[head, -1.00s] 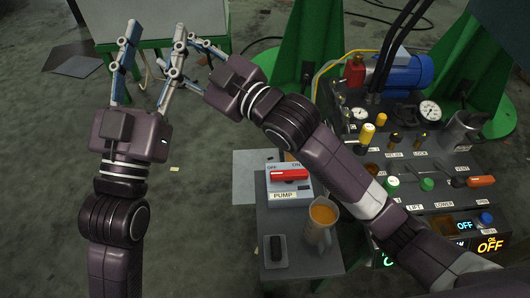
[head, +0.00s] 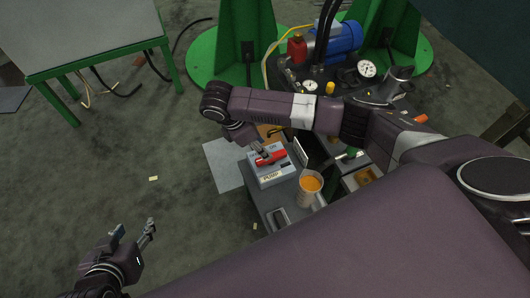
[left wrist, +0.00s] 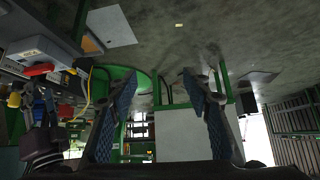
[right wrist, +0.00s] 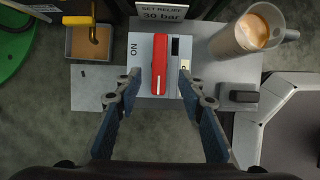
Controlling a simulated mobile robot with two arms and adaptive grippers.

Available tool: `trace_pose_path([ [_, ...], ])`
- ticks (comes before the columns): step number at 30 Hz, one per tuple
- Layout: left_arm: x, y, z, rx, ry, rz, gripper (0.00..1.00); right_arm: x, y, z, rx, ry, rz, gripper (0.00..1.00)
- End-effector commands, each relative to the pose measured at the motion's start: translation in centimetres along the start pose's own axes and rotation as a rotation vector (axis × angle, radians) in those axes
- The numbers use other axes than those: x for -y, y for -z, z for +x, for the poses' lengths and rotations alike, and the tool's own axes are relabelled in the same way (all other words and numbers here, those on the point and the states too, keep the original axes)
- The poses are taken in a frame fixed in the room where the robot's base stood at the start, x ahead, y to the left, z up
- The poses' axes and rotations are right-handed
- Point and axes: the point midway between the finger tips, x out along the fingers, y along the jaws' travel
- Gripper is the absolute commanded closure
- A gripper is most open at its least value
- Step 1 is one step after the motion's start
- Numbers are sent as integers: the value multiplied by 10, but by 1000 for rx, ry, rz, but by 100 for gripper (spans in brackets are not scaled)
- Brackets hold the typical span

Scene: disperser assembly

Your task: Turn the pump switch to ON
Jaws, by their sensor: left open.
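The pump switch box (head: 270,175) is a pale box with a PUMP label on a small grey stand. Its red switch handle (right wrist: 160,64) lies long-ways across the box in the right wrist view, with an ON label (right wrist: 132,48) near its upper end. My right gripper (right wrist: 158,90) is over the box, open, with one finger on each side of the handle and gaps between. In the head view the right gripper (head: 255,143) partly covers the box. My left gripper (head: 135,232) is open and empty over the floor at lower left.
A jug of orange liquid (head: 309,187) and a small dark block (head: 278,219) stand beside the box on the stand. The hydraulic panel with gauges (head: 366,69) and a blue motor (head: 338,42) is behind. A green-framed table (head: 85,35) stands at upper left.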

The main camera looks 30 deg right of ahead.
Motion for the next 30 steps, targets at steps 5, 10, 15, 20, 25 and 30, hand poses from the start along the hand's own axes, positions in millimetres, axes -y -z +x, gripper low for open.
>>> trace_pose_path([
  [5,-4,29,5,-125,-7,2,55,0,1,18,-1,-1,1,64],
  [10,-8,67,4,-282,-17,4,55,0,2,35,-2,-2,1,64],
  [15,-13,103,-4,-439,-26,5,55,0,2,52,-2,-3,2,64],
  [20,-16,130,-15,-565,-33,4,55,-1,2,64,-3,-4,2,64],
  [25,-19,148,-25,-649,-39,3,55,-1,2,72,-3,-5,1,64],
  [30,-20,154,-28,-678,-41,3,55,-1,2,74,-4,-5,1,64],
])
